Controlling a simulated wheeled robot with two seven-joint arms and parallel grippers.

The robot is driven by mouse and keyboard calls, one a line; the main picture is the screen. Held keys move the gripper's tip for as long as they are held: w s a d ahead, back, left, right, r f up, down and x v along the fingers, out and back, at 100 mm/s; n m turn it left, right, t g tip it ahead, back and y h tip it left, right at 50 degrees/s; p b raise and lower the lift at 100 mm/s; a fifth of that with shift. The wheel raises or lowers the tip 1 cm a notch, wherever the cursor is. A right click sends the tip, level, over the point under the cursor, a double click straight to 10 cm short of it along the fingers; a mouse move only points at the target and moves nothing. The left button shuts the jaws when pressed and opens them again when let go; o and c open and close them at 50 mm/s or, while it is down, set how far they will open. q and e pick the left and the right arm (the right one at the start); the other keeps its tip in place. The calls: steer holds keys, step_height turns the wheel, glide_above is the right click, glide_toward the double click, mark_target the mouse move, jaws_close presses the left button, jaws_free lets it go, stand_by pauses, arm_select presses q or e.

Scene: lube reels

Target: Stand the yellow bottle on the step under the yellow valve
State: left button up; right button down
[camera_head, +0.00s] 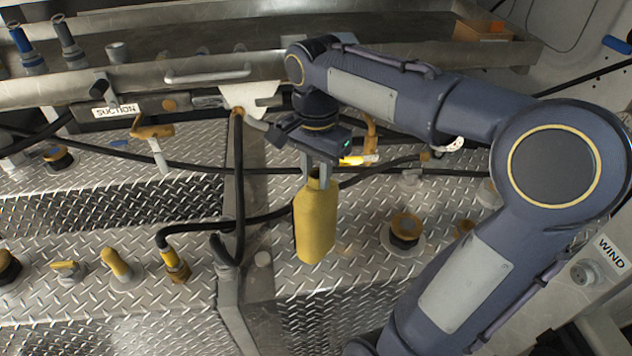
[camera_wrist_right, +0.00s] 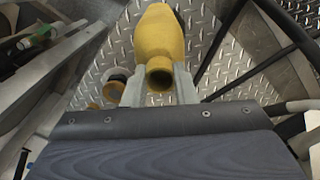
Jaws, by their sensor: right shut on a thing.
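The yellow bottle (camera_head: 316,222) hangs upright from my right gripper (camera_head: 318,172), which is shut on its neck. The bottle's base shows in front of the diamond-plate step (camera_head: 365,262); I cannot tell whether it touches. In the right wrist view the bottle (camera_wrist_right: 158,35) points away, with its open neck between the fingers (camera_wrist_right: 158,82). A bright yellow valve handle (camera_head: 358,160) shows just right of the gripper, partly hidden by it. Other yellow handles (camera_head: 115,262) stand on the plate at left; I cannot tell which is the task's valve. My left gripper is not in view.
A black hose (camera_head: 240,190) with a yellow end fitting (camera_head: 175,265) loops left of the bottle. An orange-and-black cap (camera_head: 405,230) stands right of it. A metal trough (camera_head: 210,62) with blue-handled nozzles (camera_head: 22,42) runs along the back. Bare plate shows between bottle and cap.

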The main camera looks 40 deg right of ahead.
steer(key=shift+w+d+f, duration=0.15)
steer(key=shift+f, duration=0.1)
steer(key=shift+w+d+f, duration=0.1)
steer(key=shift+w+f, duration=0.05)
steer(key=shift+f, duration=1.55)
steer(key=shift+f, duration=0.3)
steer(key=c, duration=1.2)
jaws_free()
steer(key=shift+o, duration=0.2)
steer(key=shift+r, duration=0.1)
